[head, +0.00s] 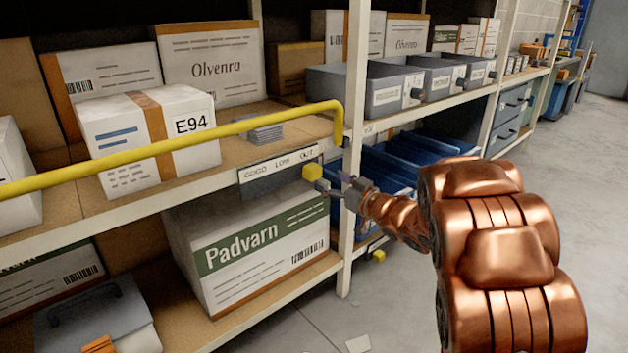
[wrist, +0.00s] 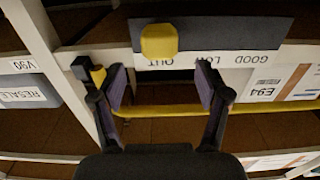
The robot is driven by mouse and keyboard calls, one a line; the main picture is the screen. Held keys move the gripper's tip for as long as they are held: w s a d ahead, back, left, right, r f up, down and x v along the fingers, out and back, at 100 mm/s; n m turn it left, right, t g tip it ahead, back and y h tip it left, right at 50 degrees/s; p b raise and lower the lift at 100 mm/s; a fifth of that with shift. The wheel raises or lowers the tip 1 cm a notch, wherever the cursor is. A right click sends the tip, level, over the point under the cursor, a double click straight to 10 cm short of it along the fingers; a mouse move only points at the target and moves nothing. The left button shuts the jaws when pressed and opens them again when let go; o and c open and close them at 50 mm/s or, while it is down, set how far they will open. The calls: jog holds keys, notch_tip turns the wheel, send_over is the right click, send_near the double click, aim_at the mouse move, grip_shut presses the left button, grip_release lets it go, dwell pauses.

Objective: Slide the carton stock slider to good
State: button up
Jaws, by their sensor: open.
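The stock slider (head: 262,183) is a dark plate on the shelf's front edge, with GOOD, LOW and OUT printed on a white strip above its track. Its yellow knob (head: 312,172) sits at the right end, by OUT. The wrist view shows the plate (wrist: 232,33) upside down, with the knob (wrist: 159,41) beside OUT and GOOD toward the right. My gripper (head: 334,187) is open just right of the knob in the head view. In the wrist view my gripper (wrist: 161,82) has its fingers spread either side of the knob's line, with the knob beyond the tips; contact is not visible.
A yellow rail (head: 170,145) runs along the shelf front above the slider. A white rack post (head: 352,150) stands close behind my gripper. Floor at right is clear.

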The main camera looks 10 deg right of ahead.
aim_at(318, 174)
jog(key=shift+b+x, duration=1.05)
jog(key=shift+x, duration=2.7)
grip_shut()
